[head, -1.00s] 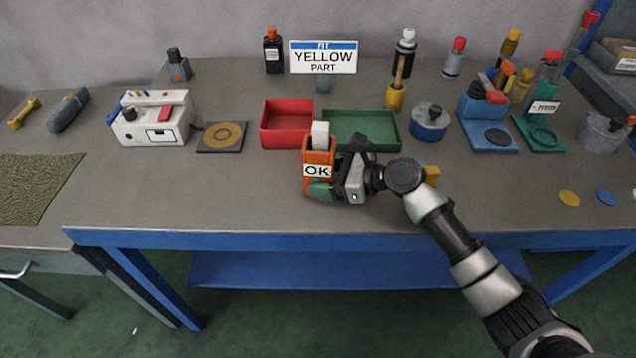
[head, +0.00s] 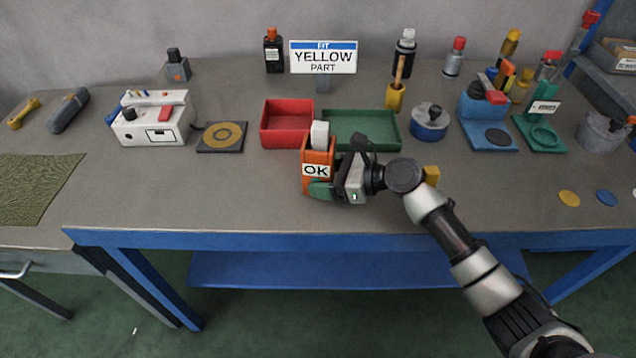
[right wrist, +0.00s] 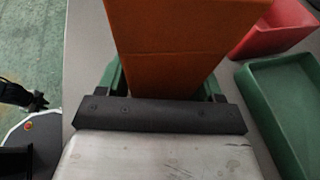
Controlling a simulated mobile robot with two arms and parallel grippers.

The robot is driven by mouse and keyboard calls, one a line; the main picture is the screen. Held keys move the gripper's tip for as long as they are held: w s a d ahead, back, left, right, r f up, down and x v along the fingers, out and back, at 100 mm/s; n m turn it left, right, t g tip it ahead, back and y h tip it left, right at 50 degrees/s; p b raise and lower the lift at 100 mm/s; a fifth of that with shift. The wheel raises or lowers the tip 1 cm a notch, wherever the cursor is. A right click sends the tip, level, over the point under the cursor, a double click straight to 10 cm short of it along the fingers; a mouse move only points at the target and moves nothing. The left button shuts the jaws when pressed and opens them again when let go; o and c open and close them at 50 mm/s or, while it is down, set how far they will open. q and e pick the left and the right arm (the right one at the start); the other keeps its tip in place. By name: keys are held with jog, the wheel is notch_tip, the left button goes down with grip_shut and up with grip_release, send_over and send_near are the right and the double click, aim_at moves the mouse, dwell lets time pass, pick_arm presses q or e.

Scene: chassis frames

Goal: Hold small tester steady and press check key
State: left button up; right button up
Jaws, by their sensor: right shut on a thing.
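A white box with a sloped top (head: 152,120) stands on the left of the bench; it looks like the small tester. It has a red key-like piece (head: 166,113), a black knob and a framed panel on its front. Which part is the check key I cannot tell. My right gripper (head: 322,188) is well to the right of it, shut on an orange block labelled OK (head: 317,155) with a white top. In the right wrist view the green fingers sit on both sides of the orange block (right wrist: 175,45).
A red tray (head: 287,143) and a green tray (head: 372,145) lie just behind the held block. A dark square pad with a yellow ring (head: 206,147) lies between the box and the red tray. The bench front left of my gripper is clear.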

jog(key=shift+c, duration=0.5)
dwell(4.7)
jog(key=o, duration=0.8)
jog(key=shift+d, duration=0.1)
